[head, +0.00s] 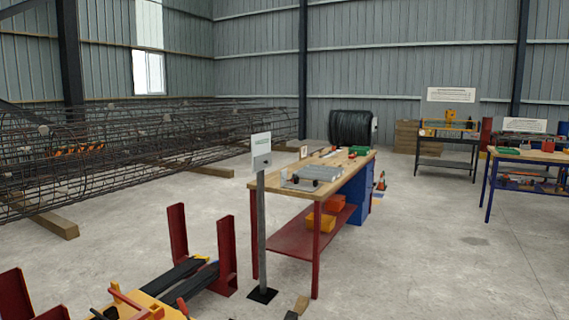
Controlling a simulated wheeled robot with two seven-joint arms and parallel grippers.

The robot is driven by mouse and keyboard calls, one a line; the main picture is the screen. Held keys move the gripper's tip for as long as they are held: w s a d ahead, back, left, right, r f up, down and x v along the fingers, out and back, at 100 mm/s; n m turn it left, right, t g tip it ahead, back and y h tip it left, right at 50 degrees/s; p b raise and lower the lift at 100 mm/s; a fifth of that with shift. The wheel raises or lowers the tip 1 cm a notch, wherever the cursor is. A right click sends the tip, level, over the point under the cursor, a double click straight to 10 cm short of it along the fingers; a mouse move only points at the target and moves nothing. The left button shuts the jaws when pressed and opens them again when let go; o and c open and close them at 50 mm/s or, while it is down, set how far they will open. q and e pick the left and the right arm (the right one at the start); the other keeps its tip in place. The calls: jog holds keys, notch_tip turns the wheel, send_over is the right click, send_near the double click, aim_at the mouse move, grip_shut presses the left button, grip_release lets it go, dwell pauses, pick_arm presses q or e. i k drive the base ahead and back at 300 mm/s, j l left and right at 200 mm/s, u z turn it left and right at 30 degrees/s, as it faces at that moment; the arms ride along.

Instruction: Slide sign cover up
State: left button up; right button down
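A small sign (261,142) stands on top of a slim grey post (262,225) in front of the wooden-topped workbench. The upper part of the sign is a pale plate with small dark lettering, too small to read. A greyer panel with a dark spot, which looks like the sign cover (262,162), sits at its lower part. The post is upright on a black square base plate (262,295) on the floor. I see neither of my grippers clearly in the head view, and nothing touches the sign.
The workbench (330,172) stands just right of the post. A yellow, red and black machine (160,300) is at the lower left, beside red uprights (227,250). Rebar cages (120,145) fill the left. Concrete floor (420,250) is open at the right.

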aim_at(264, 161)
jog(key=i+z, duration=0.35)
jog(key=i, duration=0.45)
jog(key=i+z, duration=0.35)
jog(key=i, duration=1.05)
jog(key=i+j+u, duration=0.15)
jog(key=i+u, duration=0.25)
jog(key=i, duration=0.2)
jog(key=i+u, duration=0.4)
jog(key=i, duration=0.25)
jog(key=i+j, duration=1.1)
jog(key=j, duration=0.4)
jog(key=i+u, duration=0.05)
